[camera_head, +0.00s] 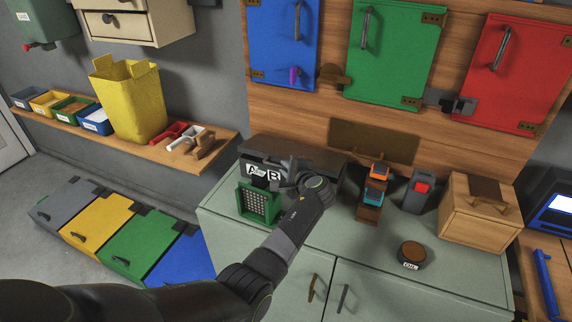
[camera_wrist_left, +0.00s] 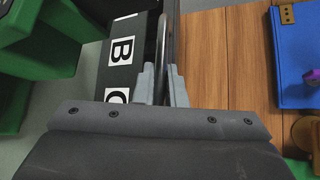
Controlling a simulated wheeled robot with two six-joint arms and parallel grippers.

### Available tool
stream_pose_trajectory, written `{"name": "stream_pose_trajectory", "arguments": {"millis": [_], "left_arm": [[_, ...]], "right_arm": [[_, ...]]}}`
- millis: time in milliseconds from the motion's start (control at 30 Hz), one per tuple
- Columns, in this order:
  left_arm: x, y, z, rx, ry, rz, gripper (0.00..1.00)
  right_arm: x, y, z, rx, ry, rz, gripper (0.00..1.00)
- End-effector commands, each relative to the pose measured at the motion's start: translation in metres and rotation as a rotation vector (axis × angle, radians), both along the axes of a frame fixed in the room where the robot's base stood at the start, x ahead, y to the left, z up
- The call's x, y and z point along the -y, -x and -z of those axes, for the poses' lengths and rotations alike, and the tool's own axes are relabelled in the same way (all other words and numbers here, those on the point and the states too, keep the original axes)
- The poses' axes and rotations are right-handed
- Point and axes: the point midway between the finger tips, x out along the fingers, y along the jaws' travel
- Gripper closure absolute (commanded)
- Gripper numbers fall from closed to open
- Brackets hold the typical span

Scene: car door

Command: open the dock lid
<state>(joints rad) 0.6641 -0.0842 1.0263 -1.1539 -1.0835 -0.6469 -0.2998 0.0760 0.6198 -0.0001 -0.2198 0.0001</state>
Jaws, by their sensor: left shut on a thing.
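The dock (camera_head: 250,160) is a dark box with white letter labels A and B on its front, at the back left of the grey-green cabinet top. Its dark flat lid (camera_head: 305,153) lies across the top; I cannot tell whether it is slightly raised. My left gripper (camera_head: 290,168) is at the dock's front upper edge, its wrist covering the right part. My right gripper is out of view.
A green grid-faced box (camera_head: 256,204) stands before the dock. Right of my wrist are an orange-and-blue device (camera_head: 376,188), a red-buttoned grey block (camera_head: 419,190), a round tin (camera_head: 411,255) and a wooden box (camera_head: 480,212). Coloured doors hang on the wall behind.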

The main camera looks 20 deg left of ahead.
Motion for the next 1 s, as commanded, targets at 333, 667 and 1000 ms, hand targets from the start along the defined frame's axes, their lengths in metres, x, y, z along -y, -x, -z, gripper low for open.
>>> {"name": "stream_pose_trajectory", "arguments": {"millis": [333, 667, 1000], "left_arm": [[-0.001, -0.012, -0.04, -0.178, -0.009, -0.002, 1.0], [0.0, -0.023, -0.058, -0.23, -0.01, -0.001, 1.0], [0.0, -0.027, -0.064, -0.228, -0.009, -0.001, 1.0]], "right_arm": [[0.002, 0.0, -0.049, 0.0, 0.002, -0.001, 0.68], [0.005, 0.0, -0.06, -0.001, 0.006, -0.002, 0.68], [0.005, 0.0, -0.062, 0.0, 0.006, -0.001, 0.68]]}}
